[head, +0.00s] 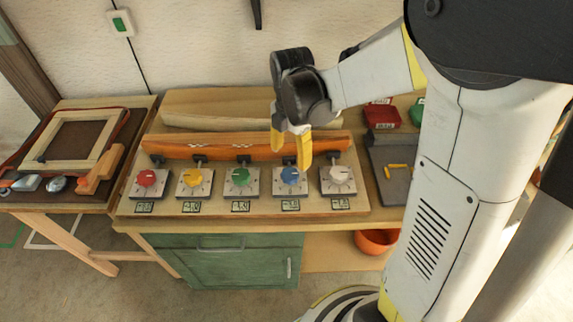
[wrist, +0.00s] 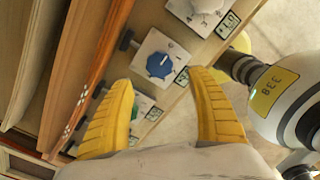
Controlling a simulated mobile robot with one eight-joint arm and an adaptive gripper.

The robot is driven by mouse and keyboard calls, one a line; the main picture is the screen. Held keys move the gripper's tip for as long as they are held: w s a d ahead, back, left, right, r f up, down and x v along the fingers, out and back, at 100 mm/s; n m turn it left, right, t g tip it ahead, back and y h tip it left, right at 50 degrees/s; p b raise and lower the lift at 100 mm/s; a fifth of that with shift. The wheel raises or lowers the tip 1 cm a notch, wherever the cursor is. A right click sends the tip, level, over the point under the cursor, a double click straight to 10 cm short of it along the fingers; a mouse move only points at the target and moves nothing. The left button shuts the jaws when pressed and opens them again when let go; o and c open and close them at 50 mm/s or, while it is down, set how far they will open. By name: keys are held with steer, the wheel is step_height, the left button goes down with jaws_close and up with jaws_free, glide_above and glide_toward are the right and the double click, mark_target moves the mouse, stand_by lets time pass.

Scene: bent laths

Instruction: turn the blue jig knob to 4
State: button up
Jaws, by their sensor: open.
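The blue knob (head: 291,175) sits on a pale square plate, fourth from the left in a row of coloured knobs on the bench. In the wrist view the blue knob (wrist: 160,65) shows a pale pointer line and dial marks, too small to read surely. A small label lies beside its plate. My gripper (head: 290,158) is open, with its yellow fingers above the row, close to the blue knob in the picture. In the wrist view my gripper (wrist: 160,77) has the knob between and just beyond its fingertips, with nothing held.
The white knob (head: 341,174) and green knob (head: 239,177) flank the blue one. An orange-brown bent lath (head: 220,147) runs behind the row, with metal rods between. A grey tray (head: 395,165) lies to the right. An orange bowl (head: 376,241) is below the bench.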

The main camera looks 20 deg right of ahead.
mark_target(290, 174)
step_height(290, 174, down, 9)
steer(key=b, duration=0.2)
steer(key=shift+b, duration=0.35)
steer(key=shift+r, duration=0.1)
steer(key=c, duration=1.2)
